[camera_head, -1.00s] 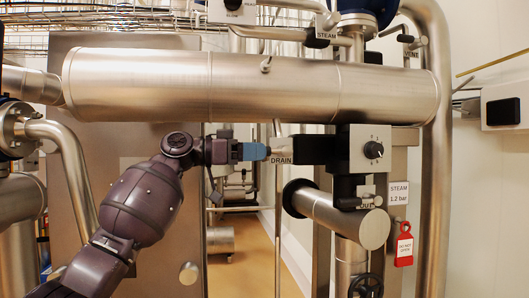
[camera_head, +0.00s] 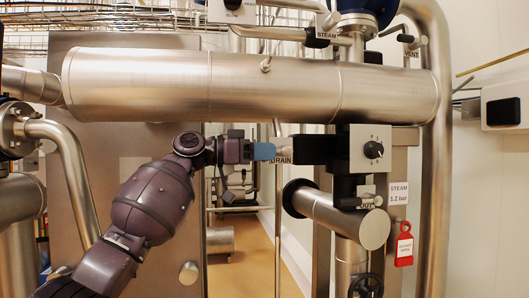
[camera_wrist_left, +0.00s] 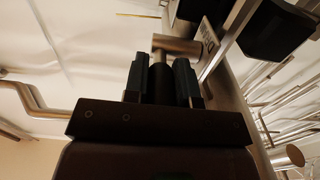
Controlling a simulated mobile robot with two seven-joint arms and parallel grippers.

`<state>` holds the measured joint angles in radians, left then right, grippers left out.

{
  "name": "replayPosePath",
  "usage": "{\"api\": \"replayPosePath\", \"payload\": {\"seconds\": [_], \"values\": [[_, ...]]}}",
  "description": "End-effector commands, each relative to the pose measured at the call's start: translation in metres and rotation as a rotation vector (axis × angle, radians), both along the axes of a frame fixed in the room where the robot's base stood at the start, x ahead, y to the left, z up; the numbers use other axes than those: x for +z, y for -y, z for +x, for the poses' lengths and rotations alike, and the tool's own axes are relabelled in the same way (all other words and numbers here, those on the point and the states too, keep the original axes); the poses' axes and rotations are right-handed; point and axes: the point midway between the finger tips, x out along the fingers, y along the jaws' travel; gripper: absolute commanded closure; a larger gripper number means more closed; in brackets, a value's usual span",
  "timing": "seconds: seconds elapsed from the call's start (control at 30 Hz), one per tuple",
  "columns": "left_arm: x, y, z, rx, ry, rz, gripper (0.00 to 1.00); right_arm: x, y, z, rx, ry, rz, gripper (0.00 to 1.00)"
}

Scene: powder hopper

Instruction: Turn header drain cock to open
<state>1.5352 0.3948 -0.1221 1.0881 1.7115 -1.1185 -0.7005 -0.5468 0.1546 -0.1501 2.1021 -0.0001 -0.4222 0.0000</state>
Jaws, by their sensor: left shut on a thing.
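The steam header is a large steel cylinder (camera_head: 255,88) lying across the head view. Below it is the DRAIN label (camera_head: 281,161), partly covered by my left gripper (camera_head: 270,151). The blue fingertips are at the drain cock, whose body is mostly hidden there. In the left wrist view, the two fingers of my left gripper (camera_wrist_left: 161,82) are closed around a dark handle (camera_wrist_left: 160,82) of the cock. A short steel cylindrical piece (camera_wrist_left: 177,44) lies just beyond the fingertips. The handle's angle is hard to read. My right gripper is not in view.
Right of the gripper is a black block joined to a white box with a black knob (camera_head: 373,150). A steel pipe end (camera_head: 374,229), a red tag (camera_head: 404,245) and a STEAM 1.2 bar sign (camera_head: 398,194) are at right. Open floor (camera_head: 256,262) shows below.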

Motion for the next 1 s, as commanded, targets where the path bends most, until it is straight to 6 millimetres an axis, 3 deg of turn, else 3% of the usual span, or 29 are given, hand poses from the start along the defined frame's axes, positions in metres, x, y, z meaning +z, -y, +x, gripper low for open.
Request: {"api": "replayPosePath", "payload": {"seconds": [0.37, 1.0], "values": [[0.005, 0.000, -0.001, 0.000, -0.009, 0.057, 1.00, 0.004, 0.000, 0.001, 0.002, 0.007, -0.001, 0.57], [0.027, 0.006, 0.000, 0.001, -0.095, 0.482, 1.00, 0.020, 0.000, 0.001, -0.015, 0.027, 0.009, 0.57]]}}
